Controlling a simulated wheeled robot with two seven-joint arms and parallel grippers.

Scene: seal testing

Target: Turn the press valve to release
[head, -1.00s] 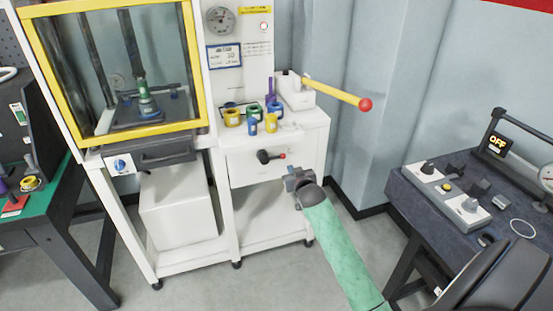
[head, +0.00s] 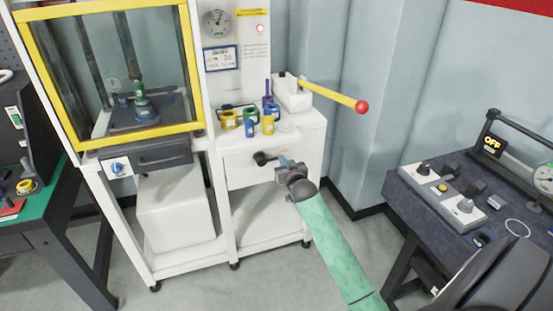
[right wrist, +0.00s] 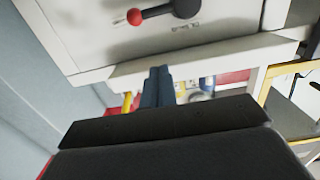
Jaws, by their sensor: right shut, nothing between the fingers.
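The press valve (head: 263,158) is a black lever on the front panel of the white press cabinet (head: 240,174). In the head view its red tip is hidden by my right gripper (head: 281,166). The right wrist view shows the black hub (right wrist: 187,8) and the red ball tip (right wrist: 134,17), with the lever lying roughly level. My right gripper's fingers (right wrist: 158,84) are shut and empty, close to the red-tip end. In the right wrist view the fingertips are apart from the lever. My left gripper is in neither view.
A yellow-framed press window (head: 120,75) stands left of the panel. Several small coloured parts and a yellow pump handle (head: 335,95) with a red ball are on top of the cabinet. A dark table (head: 410,205) with a control box stands at the right.

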